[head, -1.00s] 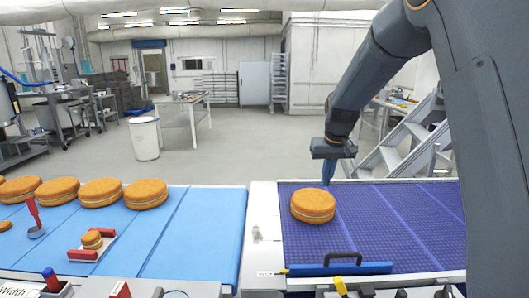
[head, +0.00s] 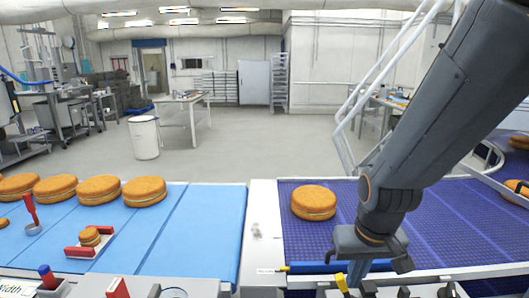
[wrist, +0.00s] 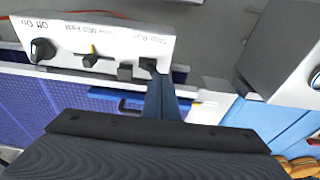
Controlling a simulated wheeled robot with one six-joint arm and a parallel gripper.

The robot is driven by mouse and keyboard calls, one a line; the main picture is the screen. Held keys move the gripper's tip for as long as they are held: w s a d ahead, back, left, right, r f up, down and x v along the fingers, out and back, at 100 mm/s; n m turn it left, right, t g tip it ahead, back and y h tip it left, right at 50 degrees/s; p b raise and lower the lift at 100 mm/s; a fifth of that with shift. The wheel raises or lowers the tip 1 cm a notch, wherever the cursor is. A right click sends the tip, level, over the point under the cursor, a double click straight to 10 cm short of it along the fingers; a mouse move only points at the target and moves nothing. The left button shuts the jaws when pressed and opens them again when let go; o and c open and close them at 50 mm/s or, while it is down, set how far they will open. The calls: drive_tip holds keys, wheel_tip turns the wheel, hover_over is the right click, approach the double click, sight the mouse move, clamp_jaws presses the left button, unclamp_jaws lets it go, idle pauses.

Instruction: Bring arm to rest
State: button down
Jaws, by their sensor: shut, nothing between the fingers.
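My gripper (head: 356,274) is at the front edge of the purple belt in the head view, pointing down, with my arm reaching in from the upper right. In the wrist view its blue fingers (wrist: 161,98) are together with nothing between them, over the edge by a white control panel (wrist: 110,42). A filled orange-brown round (head: 314,203) lies flat on the purple mesh belt (head: 440,215), left of my gripper and apart from it.
Several more rounds (head: 144,191) lie on the blue belt (head: 200,215) at left, with a small round (head: 89,237) between red blocks. A blue bar with a black handle (wrist: 130,104) lies at the purple belt's front edge. Rounds show at far right (head: 518,141).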

drive_tip(key=shift+g, duration=0.7)
drive_tip(key=f+b, duration=0.3)
drive_tip(key=f, duration=0.1)
drive_tip(key=f+b, duration=0.4)
drive_tip(key=f, duration=0.1)
drive_tip(key=shift+s, duration=0.2)
drive_tip(key=shift+s+f+b, duration=0.1)
drive_tip(key=shift+f+b, duration=0.25)
